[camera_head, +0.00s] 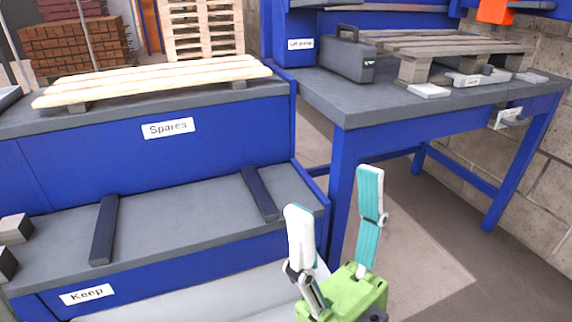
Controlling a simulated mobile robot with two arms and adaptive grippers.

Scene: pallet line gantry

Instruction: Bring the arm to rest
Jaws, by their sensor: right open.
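My right gripper (335,210) shows at the lower middle of the head view, with a green body and two white and teal fingers. The fingers point up and stand apart. Nothing is between them, so it is open and empty. It is in front of the blue bench corner and the "Keep" shelf. It appears apart from them, though the exact gap is hard to tell. My left gripper is not in view.
The "Spares" shelf (100,117) holds pale wooden boards (150,80). The "Keep" shelf (180,212) has two dark bars (104,230). The right bench (350,105) carries a grey case (345,58) and a grey wooden pallet (440,45). Floor (420,245) is clear at right.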

